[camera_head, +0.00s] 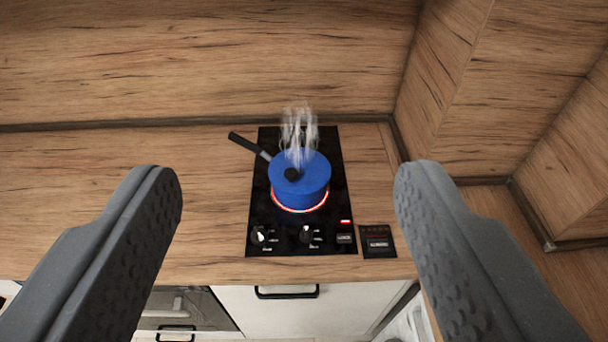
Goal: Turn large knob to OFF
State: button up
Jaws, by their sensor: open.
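The black cooktop (262,205) is set in the wooden counter. Two knobs stand near its front edge, a left knob (259,235) and a right knob (306,234), each with small white markings. The markings are too small to read, so I cannot tell which knob is the large one or where each points. A blue lidded pot (313,188) with a black handle stands on a glowing red ring, and steam rises from it. My gripper (288,173) is open and empty, its two grey fingers wide apart on either side of the cooktop in the picture, touching no knob.
A red light (346,221) glows above a dark switch (345,238) at the cooktop's front right. A small black panel (378,241) sits beside it. The pot's handle (249,146) points back left. Wooden walls (210,60) close the back and right. The counter's left is clear.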

aim_at(260, 238)
jog(key=k, duration=1.3)
jog(key=u, duration=0.4)
jog(key=i, duration=1.65)
jog(key=z, duration=0.4)
